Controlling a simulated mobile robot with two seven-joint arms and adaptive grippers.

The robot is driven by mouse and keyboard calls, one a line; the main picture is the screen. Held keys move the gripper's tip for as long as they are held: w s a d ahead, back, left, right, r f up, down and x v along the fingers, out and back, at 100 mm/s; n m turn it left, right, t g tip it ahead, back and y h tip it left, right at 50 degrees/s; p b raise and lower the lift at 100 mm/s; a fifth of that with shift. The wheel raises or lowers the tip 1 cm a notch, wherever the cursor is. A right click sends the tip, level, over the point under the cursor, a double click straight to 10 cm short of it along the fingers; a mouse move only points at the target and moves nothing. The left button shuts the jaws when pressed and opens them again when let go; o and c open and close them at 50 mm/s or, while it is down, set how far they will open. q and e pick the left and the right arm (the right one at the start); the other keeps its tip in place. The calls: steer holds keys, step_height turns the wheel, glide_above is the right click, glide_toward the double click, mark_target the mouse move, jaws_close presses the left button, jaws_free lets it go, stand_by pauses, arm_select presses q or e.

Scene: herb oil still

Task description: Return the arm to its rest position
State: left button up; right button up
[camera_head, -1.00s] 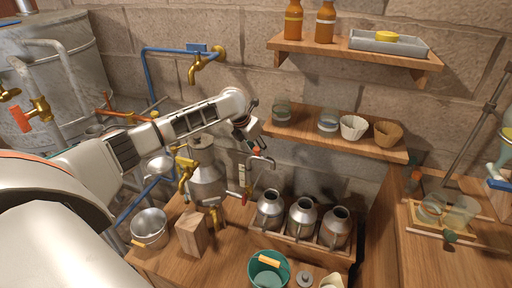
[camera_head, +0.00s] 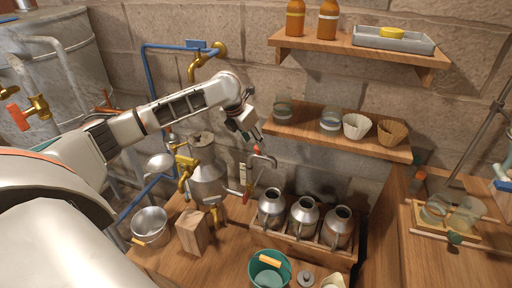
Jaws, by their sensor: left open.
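My left arm comes in from the left and reaches across the middle of the view. Its gripper (camera_head: 248,131) hangs in the air, pointing down and right, above the metal cans and in front of the wall, left of the lower shelf. The jaws are open and I see nothing between them. The finger detail is small in this view. My right gripper is not in view.
A metal vessel with a brass tap (camera_head: 206,178) stands below my arm. Metal cans (camera_head: 305,215) stand in a wooden rack, with a green bucket (camera_head: 268,270) in front. The lower shelf (camera_head: 340,140) holds jars and cups. A wooden block (camera_head: 192,232) and pail (camera_head: 150,226) stand left.

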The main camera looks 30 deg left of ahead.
arm_select(q)
steer(key=shift+s+a+r, duration=0.1)
steer(key=shift+s+r, duration=0.05)
steer(key=shift+r, duration=0.5)
steer(key=shift+s+r, duration=0.1)
steer(key=shift+r, duration=0.55)
steer(key=shift+f, duration=0.1)
